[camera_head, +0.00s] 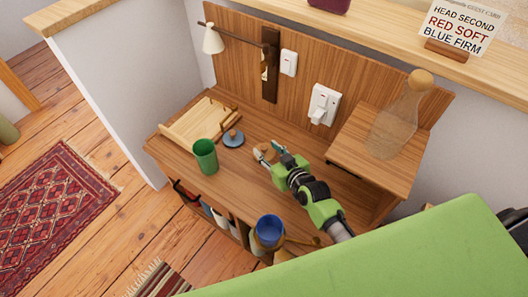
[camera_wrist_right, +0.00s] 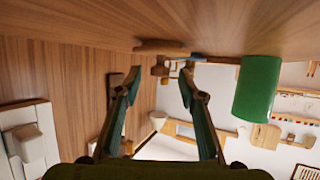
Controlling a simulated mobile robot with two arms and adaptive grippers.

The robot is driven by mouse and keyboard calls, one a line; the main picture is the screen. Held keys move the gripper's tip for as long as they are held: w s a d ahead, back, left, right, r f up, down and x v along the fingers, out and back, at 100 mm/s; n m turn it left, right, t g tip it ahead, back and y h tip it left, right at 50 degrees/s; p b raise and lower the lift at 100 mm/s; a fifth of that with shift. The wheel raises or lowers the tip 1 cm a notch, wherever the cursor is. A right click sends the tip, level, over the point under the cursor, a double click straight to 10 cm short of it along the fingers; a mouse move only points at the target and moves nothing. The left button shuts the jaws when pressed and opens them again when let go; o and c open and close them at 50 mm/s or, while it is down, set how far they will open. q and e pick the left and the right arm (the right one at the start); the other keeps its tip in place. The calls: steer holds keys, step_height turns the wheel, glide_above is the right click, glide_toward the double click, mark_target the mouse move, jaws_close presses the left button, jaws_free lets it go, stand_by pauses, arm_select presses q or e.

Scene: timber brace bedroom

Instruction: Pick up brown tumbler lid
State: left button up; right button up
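A small brown lid (camera_head: 262,153) with a pale knob lies on the wooden desk. My right gripper (camera_head: 273,155) is low over the desk, its fingertips close to the lid's right side. In the right wrist view the fingers (camera_wrist_right: 157,75) stand wide apart with nothing gripped between them. The brown lid (camera_wrist_right: 160,45) shows nearly edge-on there, beyond the fingertips. A green tumbler (camera_head: 205,157) stands upright to the left; it also shows in the wrist view (camera_wrist_right: 258,88). My left gripper is not in view.
A blue lid (camera_head: 233,138) lies behind the green tumbler, near a wooden tray (camera_head: 192,121). A blue cup (camera_head: 269,231) is at the desk's front. A wall lamp (camera_head: 213,40) hangs behind.

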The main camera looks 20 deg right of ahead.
steer(key=shift+w+a+f, duration=0.1)
steer(key=shift+w, duration=0.15)
jaws_close()
